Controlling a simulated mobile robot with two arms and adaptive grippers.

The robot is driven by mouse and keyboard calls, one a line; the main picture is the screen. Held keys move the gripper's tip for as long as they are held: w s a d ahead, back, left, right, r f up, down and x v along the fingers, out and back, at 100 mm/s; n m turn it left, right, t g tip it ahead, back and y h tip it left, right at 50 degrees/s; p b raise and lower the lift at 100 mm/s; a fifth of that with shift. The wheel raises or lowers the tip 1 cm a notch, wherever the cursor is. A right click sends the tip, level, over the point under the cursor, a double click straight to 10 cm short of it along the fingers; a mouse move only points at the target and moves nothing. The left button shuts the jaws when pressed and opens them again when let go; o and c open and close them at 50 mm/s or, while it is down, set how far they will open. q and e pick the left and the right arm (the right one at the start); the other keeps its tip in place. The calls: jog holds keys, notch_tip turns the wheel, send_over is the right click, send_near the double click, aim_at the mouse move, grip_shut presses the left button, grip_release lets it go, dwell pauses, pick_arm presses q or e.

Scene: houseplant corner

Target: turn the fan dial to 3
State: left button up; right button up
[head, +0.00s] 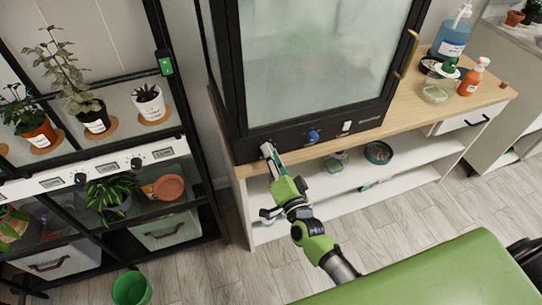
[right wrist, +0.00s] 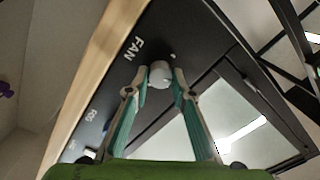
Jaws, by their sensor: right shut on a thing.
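The fan dial (right wrist: 159,74) is a round pale knob on the dark front panel of the glass cabinet (head: 315,50). The word FAN is printed beside it in the right wrist view. My right gripper (right wrist: 159,80) has its two fingers on either side of the dial and is shut on it. In the head view my right gripper (head: 268,153) is at the left end of the panel and hides the dial. The dial's pointer and numbers cannot be read. My left gripper is not in view.
A blue knob (head: 313,136) and a white switch (head: 347,126) sit farther right on the panel. The wooden tabletop (head: 420,101) holds bottles and dishes at right. A black plant rack (head: 205,185) stands at left, and a green bucket (head: 131,289) is on the floor.

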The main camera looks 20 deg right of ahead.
jog(key=m+b, duration=0.2)
jog(key=m, duration=0.9)
jog(key=m+h+b, duration=0.1)
jog(key=m+b, duration=0.2)
jog(key=m, duration=0.9)
jog(key=shift+a+f, duration=0.15)
jog(key=shift+a, duration=0.05)
dwell(0.3)
jog(key=o, duration=1.1)
jog(key=s, duration=1.2)
jog(key=shift+f, duration=0.1)
